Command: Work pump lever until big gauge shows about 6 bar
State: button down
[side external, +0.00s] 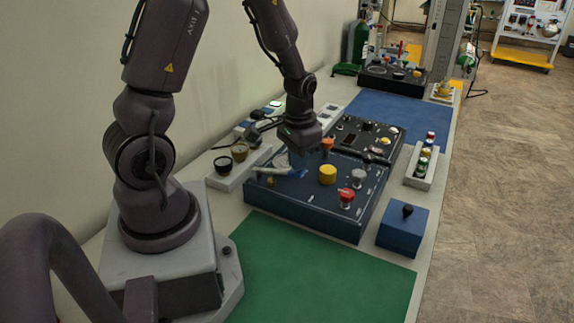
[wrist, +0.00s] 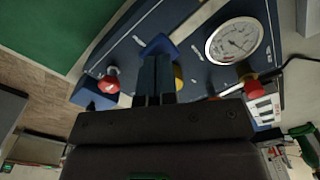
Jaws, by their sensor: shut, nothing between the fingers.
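The blue pump panel (side external: 300,205) lies on the bench in front of my arm. My gripper (wrist: 155,60) points down over its back part, fingers together and empty. In the wrist view a blue part (wrist: 160,44), possibly the lever, shows right at the fingertips; I cannot tell whether they touch. The big gauge (wrist: 233,40) is a white round dial beside the fingers; its needle shows, but the numbers are too small to read. A yellow knob (side external: 327,174) and a red knob (side external: 346,196) stand on the panel. The lever is not clear in the side view.
A small blue box with a black knob (side external: 407,211) stands right of the panel. A black panel (side external: 375,138) lies behind it, with a rack of coloured cylinders (side external: 425,165) at right. The green mat (side external: 310,275) in front is clear.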

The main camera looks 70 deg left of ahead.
jog(key=shift+r, duration=0.1)
jog(key=shift+r, duration=3.4)
jog(key=shift+s+d+n+g, duration=0.3)
jog(key=shift+s+d, duration=0.15)
jog(key=shift+s, duration=0.25)
jog(key=s+d+r+m+t, duration=0.1)
jog(key=s+d+r+t, duration=0.2)
jog(key=d+r, duration=0.3)
jog(key=s+d+r+m+t, duration=0.2)
jog(key=s+d+r+t, duration=0.1)
jog(key=d+r, duration=0.4)
notch_tip(320, 180, up, 2)
jog(key=shift+s+r+m, duration=0.1)
jog(key=shift+s+m, duration=0.2)
jog(key=shift+s, duration=0.1)
jog(key=c, duration=1.8)
grip_release()
